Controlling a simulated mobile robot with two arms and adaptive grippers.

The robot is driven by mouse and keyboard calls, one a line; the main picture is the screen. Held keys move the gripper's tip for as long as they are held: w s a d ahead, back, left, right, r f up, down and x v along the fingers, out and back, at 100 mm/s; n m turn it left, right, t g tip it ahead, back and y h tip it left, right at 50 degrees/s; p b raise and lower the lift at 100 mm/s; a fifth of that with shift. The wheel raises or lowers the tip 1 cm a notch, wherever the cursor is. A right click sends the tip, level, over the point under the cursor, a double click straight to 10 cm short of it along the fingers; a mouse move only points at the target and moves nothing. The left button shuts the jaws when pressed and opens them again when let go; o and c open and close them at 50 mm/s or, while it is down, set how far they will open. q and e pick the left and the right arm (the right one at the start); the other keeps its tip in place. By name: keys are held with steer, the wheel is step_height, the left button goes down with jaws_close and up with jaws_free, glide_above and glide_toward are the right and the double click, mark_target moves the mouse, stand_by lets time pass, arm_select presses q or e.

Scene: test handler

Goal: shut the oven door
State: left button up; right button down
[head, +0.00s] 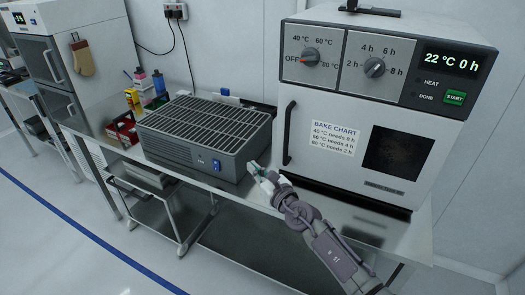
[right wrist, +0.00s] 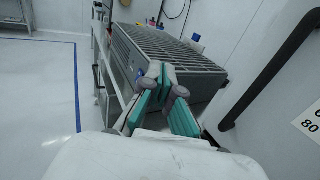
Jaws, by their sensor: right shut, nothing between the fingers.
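The white oven (head: 478,145) stands on the right of the steel bench in the head view. Its door (head: 335,160) has a dark window (head: 397,152), a bake chart and a black vertical handle (head: 289,132) at its left edge. The door looks flush or nearly flush with the front; I cannot tell whether a small gap is left. My right gripper (head: 256,170) is shut and empty, left of and below the handle and apart from it. In the right wrist view its teal fingers (right wrist: 160,82) meet, with the handle (right wrist: 268,82) to their right. My left gripper is not in view.
A grey slatted unit (head: 205,135) with a blue switch stands on the bench just beyond and left of my right gripper. Bottles (head: 158,82) and a red box (head: 122,130) stand farther left. The bench strip before the oven (head: 375,225) is clear.

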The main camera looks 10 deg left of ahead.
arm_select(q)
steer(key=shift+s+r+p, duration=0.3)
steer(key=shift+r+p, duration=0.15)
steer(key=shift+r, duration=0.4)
arm_select(e)
steer(key=shift+s+a, duration=0.2)
steer(key=shift+s, duration=0.35)
steer(key=shift+s+a, duration=0.15)
steer(key=shift+s, duration=0.4)
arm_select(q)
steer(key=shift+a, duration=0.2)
arm_select(e)
steer(key=shift+s, duration=0.1)
steer(key=shift+f, duration=0.1)
